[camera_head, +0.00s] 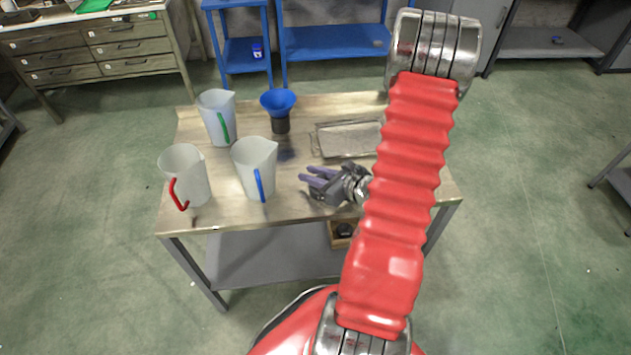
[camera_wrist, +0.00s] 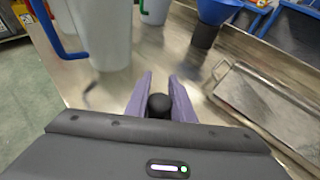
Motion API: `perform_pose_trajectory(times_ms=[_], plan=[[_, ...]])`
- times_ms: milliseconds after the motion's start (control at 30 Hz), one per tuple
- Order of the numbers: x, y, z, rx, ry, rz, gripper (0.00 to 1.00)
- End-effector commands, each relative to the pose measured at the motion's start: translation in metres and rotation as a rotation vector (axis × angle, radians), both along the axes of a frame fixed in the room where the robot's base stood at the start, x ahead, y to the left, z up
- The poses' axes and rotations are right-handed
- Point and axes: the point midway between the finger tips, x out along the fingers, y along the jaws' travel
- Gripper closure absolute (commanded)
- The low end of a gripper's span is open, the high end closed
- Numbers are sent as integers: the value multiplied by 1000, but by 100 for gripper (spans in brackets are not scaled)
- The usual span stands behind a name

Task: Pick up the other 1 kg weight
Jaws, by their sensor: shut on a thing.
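My gripper (camera_head: 308,176) is over the front right part of the workbench in the head view. In the wrist view its two purple fingers (camera_wrist: 160,77) point forward, with a black rounded thing (camera_wrist: 158,105) between them. The gripper is shut on this black thing, which looks like a weight's knob. Only its top shows, and no 1 kg marking can be read. In the head view it is hidden by the gripper. A dark round thing (camera_head: 344,230) sits in a small wooden box on the lower shelf; I cannot tell whether it is a weight.
Three pitchers stand on the workbench (camera_head: 230,215): red-handled (camera_head: 188,172), blue-handled (camera_head: 254,165) and green-handled (camera_head: 216,112). A blue funnel (camera_head: 278,101) sits on a black cup (camera_head: 281,126). A metal tray (camera_head: 350,140) lies behind the gripper.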

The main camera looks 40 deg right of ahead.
Motion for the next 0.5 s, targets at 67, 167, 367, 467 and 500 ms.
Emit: perform_pose_trajectory(times_ms=[67, 167, 367, 467, 500], plan=[[1, 0, 2, -1, -3, 1, 100], [1, 0, 5, -2, -3, 1, 100], [1, -1, 16, -4, -5, 1, 100], [1, -1, 25, -4, -5, 1, 100], [1, -1, 29, -4, -5, 1, 100]])
